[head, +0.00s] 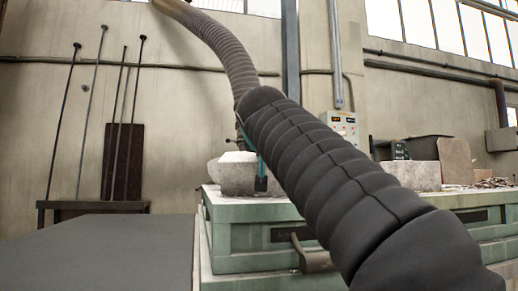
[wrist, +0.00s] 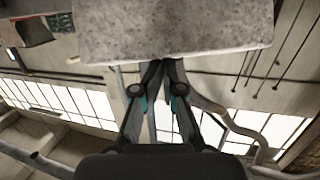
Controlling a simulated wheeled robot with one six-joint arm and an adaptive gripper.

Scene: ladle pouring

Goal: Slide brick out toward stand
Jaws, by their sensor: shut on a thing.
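A pale grey stone brick (head: 232,178) is at the left end of the green metal unit's top. In the wrist view the brick (wrist: 175,28) fills the top middle, its edge at my fingertips. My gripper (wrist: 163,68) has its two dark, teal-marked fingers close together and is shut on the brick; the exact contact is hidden. In the head view my gripper (head: 261,172) shows only partly, at the brick's right side, because my dark ribbed arm covers much of it. I cannot tell which surface is the stand.
The green unit (head: 270,237) has a dark front handle (head: 312,258). A flat grey surface (head: 95,255) at the lower left is bare. Another pale block (head: 412,175) sits to the right. A rack with long rods (head: 92,207) stands by the wall.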

